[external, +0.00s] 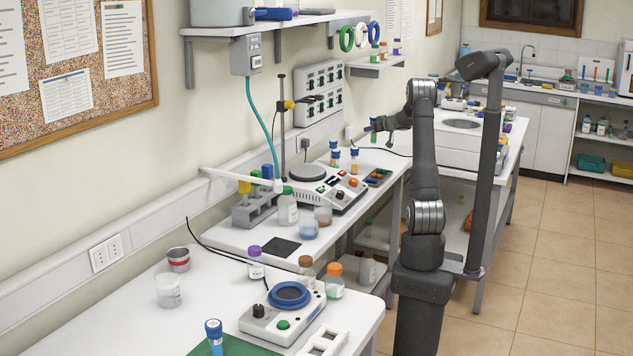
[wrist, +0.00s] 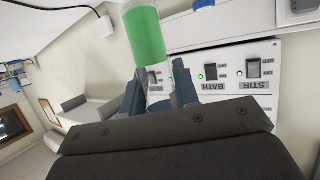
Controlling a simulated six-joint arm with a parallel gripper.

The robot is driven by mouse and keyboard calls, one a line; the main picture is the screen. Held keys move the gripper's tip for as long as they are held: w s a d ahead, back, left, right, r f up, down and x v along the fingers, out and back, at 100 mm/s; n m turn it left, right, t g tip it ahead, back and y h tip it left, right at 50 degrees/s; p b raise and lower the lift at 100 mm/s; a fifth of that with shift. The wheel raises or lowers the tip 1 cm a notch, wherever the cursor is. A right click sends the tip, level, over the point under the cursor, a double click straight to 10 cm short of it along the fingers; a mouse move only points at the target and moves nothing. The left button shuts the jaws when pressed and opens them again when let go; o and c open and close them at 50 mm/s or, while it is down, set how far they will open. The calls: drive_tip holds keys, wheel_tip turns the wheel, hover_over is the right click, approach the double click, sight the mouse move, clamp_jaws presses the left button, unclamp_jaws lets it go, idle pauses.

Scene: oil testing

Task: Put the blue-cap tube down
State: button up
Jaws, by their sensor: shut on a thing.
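My gripper (external: 376,125) is raised over the far end of the bench in the external view, above and to the right of the hotplate. In the wrist view its two blue-grey fingers (wrist: 155,92) are shut on a tube (wrist: 146,38) with bright green contents. The tube's cap is not clearly visible there. In the external view the held tube is small and hard to make out. Two other blue-capped tubes (external: 334,153) (external: 354,159) stand near the hotplate, to the left of and below my gripper. Another blue-capped tube (external: 214,337) stands at the front.
The hotplate (external: 307,173) and a wall control panel (external: 319,92) are to the left of my gripper. A small tray with coloured items (external: 378,177) lies beside the hotplate. Bottles (external: 287,207) and beakers crowd the middle bench. The front bench has a clear white area.

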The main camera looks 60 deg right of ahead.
drive_tip(key=s+d+f+m+h, duration=0.1)
drive_tip(key=s+d+f, duration=0.2)
drive_tip(key=s+d, duration=0.75)
drive_tip(key=shift+w+a+f, duration=0.2)
drive_tip(key=shift+w+f, duration=1.55)
drive_tip(key=shift+w, duration=0.1)
drive_tip(key=shift+w+a+f, duration=0.2)
drive_tip(key=shift+w+f, duration=1.55)
drive_tip(key=shift+w, duration=0.1)
drive_tip(key=shift+w+a+f, duration=0.2)
drive_tip(key=shift+w+f, duration=1.55)
drive_tip(key=shift+w, duration=0.1)
drive_tip(key=shift+f, duration=0.1)
drive_tip(key=o, duration=1)
drive_tip(key=shift+s+a+r, duration=0.1)
drive_tip(key=shift+s+r, duration=0.1)
drive_tip(key=shift+r, duration=0.05)
drive_tip(key=v, duration=1.1)
drive_tip(key=shift+s+a+r, duration=0.1)
drive_tip(key=shift+a+r, duration=0.1)
drive_tip(key=shift+a, duration=0.1)
drive_tip(key=shift+d, duration=0.1)
